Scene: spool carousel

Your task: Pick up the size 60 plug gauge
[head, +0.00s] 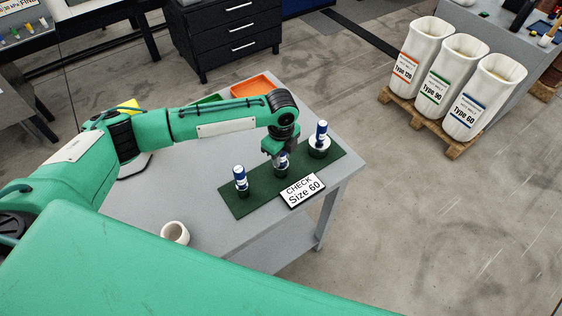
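Three plug gauges with blue-and-white handles stand upright in a row on a dark green mat (236,207). A sign reading "CHECK Size 60" (302,190) lies at the mat's front edge. My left gripper (279,156) points down at the middle gauge's handle, partly covering its top; whether its fingers are closed on it is hidden. My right gripper is out of view.
The mat lies on a grey table (205,213). A white cup-like spool (175,233) sits near its front edge. An orange tray (252,86) and a green tray are at the back. Three white bins (433,72) stand on a pallet at right, beyond open floor.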

